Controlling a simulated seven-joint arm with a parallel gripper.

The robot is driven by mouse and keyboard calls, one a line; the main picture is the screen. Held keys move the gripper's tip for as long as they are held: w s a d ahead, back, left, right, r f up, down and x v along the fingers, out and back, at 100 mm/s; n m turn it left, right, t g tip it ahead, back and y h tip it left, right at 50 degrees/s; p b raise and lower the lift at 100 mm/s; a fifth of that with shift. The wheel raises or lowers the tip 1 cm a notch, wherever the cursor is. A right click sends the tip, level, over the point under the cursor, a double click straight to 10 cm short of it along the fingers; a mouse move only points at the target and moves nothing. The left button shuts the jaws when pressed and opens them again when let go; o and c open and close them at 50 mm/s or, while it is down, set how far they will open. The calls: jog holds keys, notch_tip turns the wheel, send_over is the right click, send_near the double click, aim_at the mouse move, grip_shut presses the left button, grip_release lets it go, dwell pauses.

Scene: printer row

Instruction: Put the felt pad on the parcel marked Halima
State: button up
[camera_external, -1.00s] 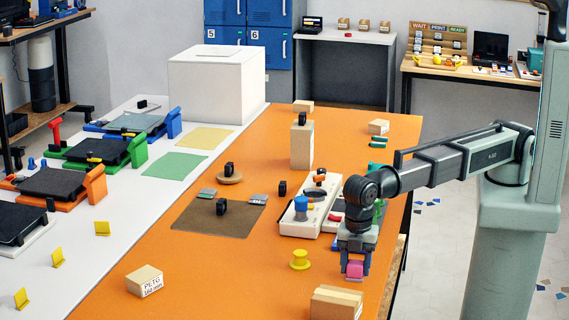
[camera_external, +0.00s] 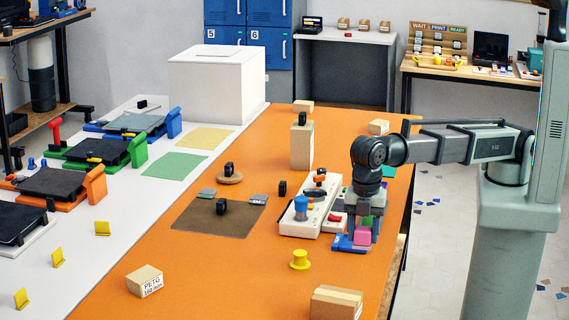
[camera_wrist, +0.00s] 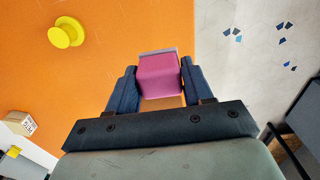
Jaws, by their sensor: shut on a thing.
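My gripper (camera_external: 357,237) is shut on a pink block (camera_wrist: 160,80) with a thin grey layer along its far edge. In the wrist view the block sits between my two dark fingers; I cannot tell whether it is the felt pad. In the external view the pink block (camera_external: 354,229) is beside the blue tray (camera_external: 346,245) at the table's right side. Several cardboard parcels stand on the orange table: one at the front (camera_external: 335,303), one at the back right (camera_external: 378,127) and a tall one (camera_external: 301,147). No name Halima can be read on any.
A box labelled PETG (camera_external: 145,281) and a yellow spool-shaped piece (camera_external: 299,260) stand in the front part of the table. A white switch panel (camera_external: 300,227) lies left of my gripper. A brown mat (camera_external: 215,228) holds small pieces.

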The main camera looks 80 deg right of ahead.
jog(key=a+r, duration=0.4)
jog(key=a, duration=0.6)
notch_tip(320, 180, up, 3)
send_over(337, 295)
jog(key=shift+d+f, duration=0.1)
jog(key=shift+f, duration=4.6)
jog(key=shift+f, duration=0.15)
jog(key=o, duration=1)
notch_tip(337, 295, up, 12)
jog(key=shift+r, duration=0.15)
